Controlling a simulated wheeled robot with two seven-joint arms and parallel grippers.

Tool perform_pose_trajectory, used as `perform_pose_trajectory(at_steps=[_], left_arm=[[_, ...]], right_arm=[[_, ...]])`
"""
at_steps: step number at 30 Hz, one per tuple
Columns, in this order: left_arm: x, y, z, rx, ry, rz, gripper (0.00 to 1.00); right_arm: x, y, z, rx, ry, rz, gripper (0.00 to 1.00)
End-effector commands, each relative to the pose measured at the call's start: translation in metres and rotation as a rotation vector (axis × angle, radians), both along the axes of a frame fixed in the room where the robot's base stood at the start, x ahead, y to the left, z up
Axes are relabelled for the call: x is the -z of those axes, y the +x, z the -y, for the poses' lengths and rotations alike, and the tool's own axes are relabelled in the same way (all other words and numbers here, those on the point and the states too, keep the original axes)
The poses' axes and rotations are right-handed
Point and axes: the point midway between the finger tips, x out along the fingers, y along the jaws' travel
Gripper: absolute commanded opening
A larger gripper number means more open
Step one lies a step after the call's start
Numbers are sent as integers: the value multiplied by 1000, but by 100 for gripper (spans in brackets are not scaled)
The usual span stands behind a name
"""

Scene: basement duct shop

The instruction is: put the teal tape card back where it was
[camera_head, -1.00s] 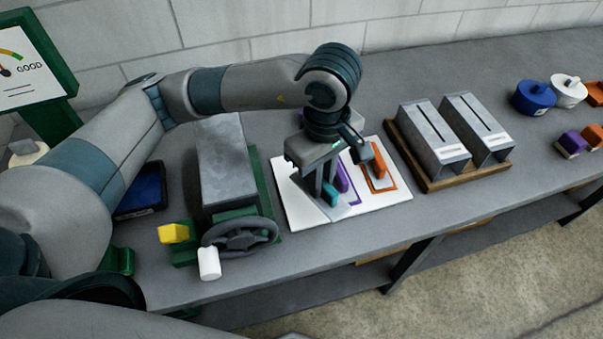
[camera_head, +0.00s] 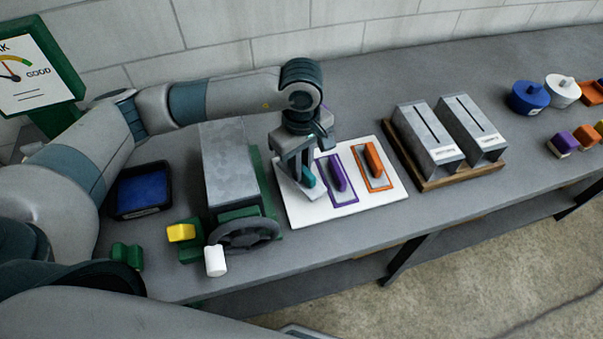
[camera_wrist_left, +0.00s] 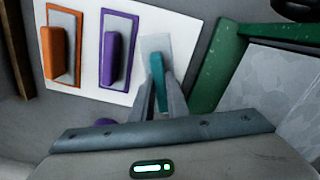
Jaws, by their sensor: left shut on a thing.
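My left gripper (camera_head: 298,180) is shut on the teal tape card, a grey plate with a teal handle (camera_head: 309,176). It is over the left part of the white board (camera_head: 350,205). In the left wrist view the fingers (camera_wrist_left: 160,90) grip the teal handle (camera_wrist_left: 158,75), and the grey plate (camera_wrist_left: 155,44) shows beyond it. I cannot tell whether the plate touches the board; any outline under it is hidden. A purple-handled card (camera_head: 338,172) and an orange-handled card (camera_head: 373,160) lie in matching outlines to the right. My right gripper is not in view.
A grey machine (camera_head: 230,165) with a green base and a dark handwheel (camera_head: 244,233) stands close left of the board. Two grey slotted boxes (camera_head: 427,140) on a wooden base stand right. A blue-lined tray (camera_head: 143,190) is at left. Bench front between board and edge is clear.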

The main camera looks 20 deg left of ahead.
Motion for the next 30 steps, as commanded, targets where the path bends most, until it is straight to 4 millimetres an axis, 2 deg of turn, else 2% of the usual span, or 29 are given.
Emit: perform_pose_trajectory(at_steps=[6, 9, 23, 24, 26, 30], left_arm=[[23, -1, 0, -2, 2, -5, 0], [32, -1, 0, -1, 1, -3, 0], [39, 0, 0, 0, 1, -1, 0], [39, 0, 0, -1, 1, -1, 16], [38, 0, 0, -1, 1, -1, 30], [38, -1, 0, -1, 1, -2, 32]], right_arm=[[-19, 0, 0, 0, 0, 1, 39], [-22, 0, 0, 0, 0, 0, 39], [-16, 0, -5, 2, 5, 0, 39], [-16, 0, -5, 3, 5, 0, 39], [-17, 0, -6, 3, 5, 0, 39], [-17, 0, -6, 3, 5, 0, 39]])
